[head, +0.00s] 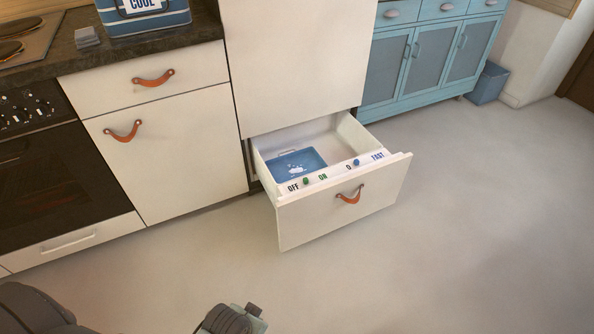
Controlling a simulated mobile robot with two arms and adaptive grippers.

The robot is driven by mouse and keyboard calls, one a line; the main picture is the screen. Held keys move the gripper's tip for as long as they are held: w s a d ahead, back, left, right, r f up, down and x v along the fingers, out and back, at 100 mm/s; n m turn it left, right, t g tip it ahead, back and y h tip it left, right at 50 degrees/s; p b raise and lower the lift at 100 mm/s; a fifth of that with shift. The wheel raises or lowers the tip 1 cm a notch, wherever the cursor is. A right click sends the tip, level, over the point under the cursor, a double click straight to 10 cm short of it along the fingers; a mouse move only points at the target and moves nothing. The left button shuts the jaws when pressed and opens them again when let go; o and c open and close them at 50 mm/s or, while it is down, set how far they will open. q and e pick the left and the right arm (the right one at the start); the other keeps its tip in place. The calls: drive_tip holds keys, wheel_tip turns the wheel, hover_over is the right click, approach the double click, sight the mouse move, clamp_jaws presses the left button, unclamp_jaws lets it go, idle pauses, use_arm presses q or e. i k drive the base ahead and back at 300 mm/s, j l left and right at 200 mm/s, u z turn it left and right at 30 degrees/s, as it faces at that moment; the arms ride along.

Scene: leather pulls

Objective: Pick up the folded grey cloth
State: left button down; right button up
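A small folded grey cloth (87,37) lies on the dark countertop at the upper left, beside the blue tin. It looks like a flat, layered stack. Parts of my own arm show along the bottom edge, at the left and left of centre, far from the cloth. No gripper fingers can be made out in the head view, and nothing is seen touching the cloth.
The dark countertop (140,48) has bare room in front. A white drawer (335,205) with a leather pull stands open over the floor, holding a blue item (296,164).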

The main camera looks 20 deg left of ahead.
sight(87, 37)
drive_tip(key=u, duration=1.7)
